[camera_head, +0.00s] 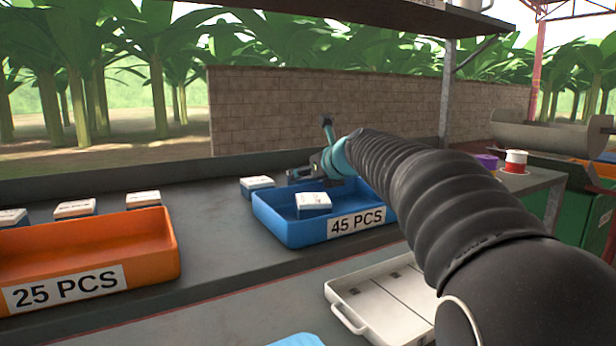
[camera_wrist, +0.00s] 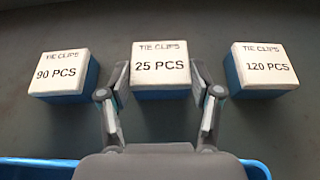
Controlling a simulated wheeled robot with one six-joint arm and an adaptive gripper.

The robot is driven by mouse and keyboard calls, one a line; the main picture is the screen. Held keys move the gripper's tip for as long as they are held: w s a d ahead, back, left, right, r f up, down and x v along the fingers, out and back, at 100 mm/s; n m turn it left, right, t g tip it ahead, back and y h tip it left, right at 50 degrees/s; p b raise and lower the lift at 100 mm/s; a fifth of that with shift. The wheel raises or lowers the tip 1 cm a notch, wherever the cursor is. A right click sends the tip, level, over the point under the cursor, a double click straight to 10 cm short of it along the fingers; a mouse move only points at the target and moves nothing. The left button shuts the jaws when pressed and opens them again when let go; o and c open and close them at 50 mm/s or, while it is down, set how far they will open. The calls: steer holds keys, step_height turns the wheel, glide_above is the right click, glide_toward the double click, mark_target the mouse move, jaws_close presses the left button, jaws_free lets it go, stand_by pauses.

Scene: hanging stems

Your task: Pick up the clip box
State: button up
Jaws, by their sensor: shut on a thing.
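The clip box marked "25 PCS" (camera_wrist: 161,60), white-topped with a blue body, is in the middle of the wrist view. My gripper (camera_wrist: 161,82) is shut on it, with one finger on each side. I cannot tell whether it is clear of the counter. Similar boxes stand apart on either side: "90 PCS" (camera_wrist: 62,70) at the left and "120 PCS" (camera_wrist: 262,68) at the right.
One clip box (camera_head: 313,203) sits in the blue tray, and another (camera_head: 257,183) stands behind its left end. An orange tray (camera_head: 95,262) marked "25 PCS" is at left, with several boxes behind it. A white tray (camera_head: 352,312) lies in front. Counter between the colored trays is clear.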

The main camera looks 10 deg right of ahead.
step_height(320, 180, up, 4)
steer(key=shift+r+p, duration=0.2)
steer(key=shift+p, duration=0.65)
steer(key=w+d+r, duration=0.3)
steer(key=d+r, duration=0.3)
steer(key=d, duration=0.5)
steer(key=shift+w+p, duration=0.3)
steer(key=shift+p, duration=0.15)
steer(key=shift+d, duration=0.15)
